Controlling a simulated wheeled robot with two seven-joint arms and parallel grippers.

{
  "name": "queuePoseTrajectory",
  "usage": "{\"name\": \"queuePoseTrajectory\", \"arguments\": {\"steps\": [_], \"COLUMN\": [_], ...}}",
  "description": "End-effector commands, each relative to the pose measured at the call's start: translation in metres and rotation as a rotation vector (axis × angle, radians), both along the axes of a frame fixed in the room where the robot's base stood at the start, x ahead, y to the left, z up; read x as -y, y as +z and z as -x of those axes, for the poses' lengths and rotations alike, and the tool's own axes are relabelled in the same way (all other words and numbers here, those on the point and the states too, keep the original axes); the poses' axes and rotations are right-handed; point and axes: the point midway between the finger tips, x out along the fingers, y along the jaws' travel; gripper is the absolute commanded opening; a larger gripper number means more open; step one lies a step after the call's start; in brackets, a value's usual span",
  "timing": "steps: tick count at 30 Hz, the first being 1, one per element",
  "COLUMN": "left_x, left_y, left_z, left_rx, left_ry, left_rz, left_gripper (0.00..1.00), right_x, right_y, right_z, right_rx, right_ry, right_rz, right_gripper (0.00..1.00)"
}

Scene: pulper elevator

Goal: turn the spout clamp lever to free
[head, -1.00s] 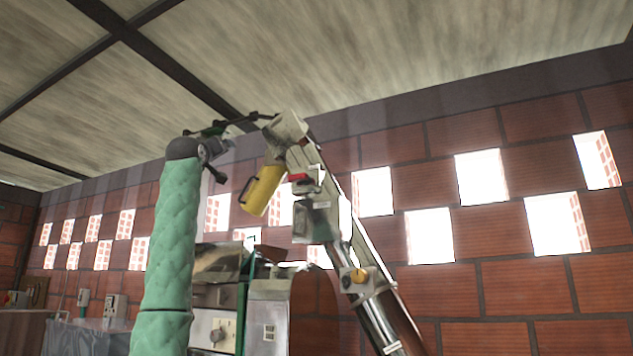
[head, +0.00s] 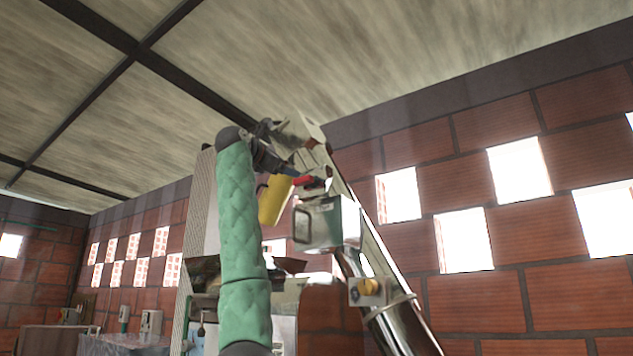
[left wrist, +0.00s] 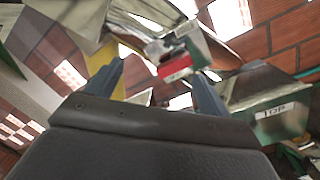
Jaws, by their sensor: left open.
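A small red part (head: 308,181), likely the clamp lever, shows near the top of the inclined elevator, just right of the yellow spout (head: 272,200). In the left wrist view the red part (left wrist: 174,67) shows between my fingertips, beyond them, with a pale part above it. My left gripper (head: 292,174) is at the end of the green-sleeved arm, close to the red part. In the left wrist view my left gripper (left wrist: 156,72) is open, its two fingers spread. I cannot tell whether a finger touches the red part. My right gripper is not in view.
A grey-green box (head: 326,222) with a handle sits just below the red part. The elevator's metal tube (head: 395,320) slopes down to the right, with a yellow knob (head: 369,286) on it. A brick wall (head: 530,292) with openings stands behind.

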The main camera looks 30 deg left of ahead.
Motion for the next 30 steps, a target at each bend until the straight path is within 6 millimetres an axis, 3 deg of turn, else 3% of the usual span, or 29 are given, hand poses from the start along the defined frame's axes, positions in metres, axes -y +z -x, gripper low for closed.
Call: {"name": "queuePoseTrajectory", "arguments": {"steps": [6,13,22,30], "left_x": [0.006,0.008,0.008,0.01], "left_y": [-0.014,-0.02,-0.019,-0.019], "left_z": [-0.001,-0.001,-0.006,-0.031], "left_rx": [-0.094,-0.142,-0.146,-0.146], "left_ry": [-0.059,-0.074,-0.077,-0.076], "left_rz": [0.381,0.676,0.763,0.761], "left_gripper": [0.81,0.81,0.81,0.81], "right_x": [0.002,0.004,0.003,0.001], "right_y": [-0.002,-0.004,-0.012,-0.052], "right_z": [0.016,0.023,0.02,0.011], "right_rx": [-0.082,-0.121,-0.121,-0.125], "right_ry": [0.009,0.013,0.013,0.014], "right_rz": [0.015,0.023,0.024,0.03], "right_gripper": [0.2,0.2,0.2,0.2]}}
